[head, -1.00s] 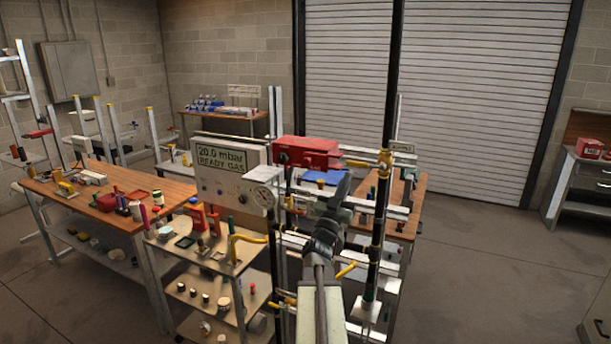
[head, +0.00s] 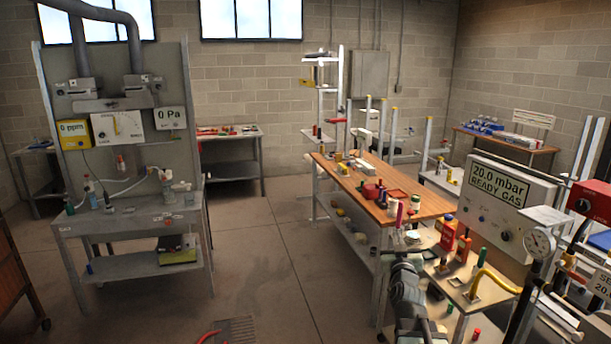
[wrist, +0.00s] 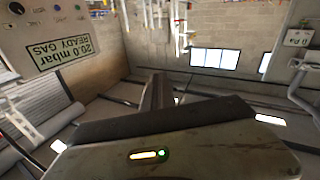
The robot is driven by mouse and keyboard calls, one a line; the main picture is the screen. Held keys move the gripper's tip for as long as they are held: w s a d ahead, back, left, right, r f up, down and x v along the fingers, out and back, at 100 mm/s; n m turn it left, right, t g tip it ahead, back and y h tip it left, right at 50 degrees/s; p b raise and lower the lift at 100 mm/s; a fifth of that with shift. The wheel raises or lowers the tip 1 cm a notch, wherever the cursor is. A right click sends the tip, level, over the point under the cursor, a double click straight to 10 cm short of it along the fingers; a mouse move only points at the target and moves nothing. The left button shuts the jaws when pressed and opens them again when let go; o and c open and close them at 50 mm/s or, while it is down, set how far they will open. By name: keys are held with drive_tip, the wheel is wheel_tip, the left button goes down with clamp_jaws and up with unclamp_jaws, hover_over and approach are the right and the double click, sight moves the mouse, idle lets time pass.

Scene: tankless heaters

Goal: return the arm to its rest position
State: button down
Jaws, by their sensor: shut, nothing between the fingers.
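My arm (head: 408,295) shows at the lower edge of the head view, right of centre, in front of the workbench. It is dark grey and foreshortened, and its gripper end is hard to make out there. In the wrist view my gripper (wrist: 158,88) shows as dark fingers close together, with nothing between them. The wrist view is upside down. The gas panel reading 20.0 mbar READY GAS (head: 499,186) stands right of my arm. It also shows at upper left in the wrist view (wrist: 62,57).
A wooden-topped workbench (head: 340,180) with small parts stands behind my arm. A lower stand with a yellow hooked pipe (head: 497,281) and a pressure gauge (head: 539,243) is close on the right. A grey test stand (head: 125,200) is at left. Open floor (head: 275,265) lies between.

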drive_tip(key=s+a+f+n+g+y, duration=0.3)
drive_tip(key=a+f+g+y, duration=0.3)
drive_tip(key=a+f, duration=1)
drive_tip(key=s+f+m+g+h, duration=0.1)
drive_tip(key=s+f+g, duration=0.4)
drive_tip(key=s, duration=0.5)
drive_tip(key=s+f+m+g, duration=0.1)
drive_tip(key=s+f+g, duration=0.4)
drive_tip(key=s, duration=0.5)
drive_tip(key=shift+s+a+g+h+b, duration=0.2)
drive_tip(key=shift+s+g+h+b, duration=0.15)
drive_tip(key=shift+g, duration=0.85)
drive_tip(key=shift+d, duration=0.1)
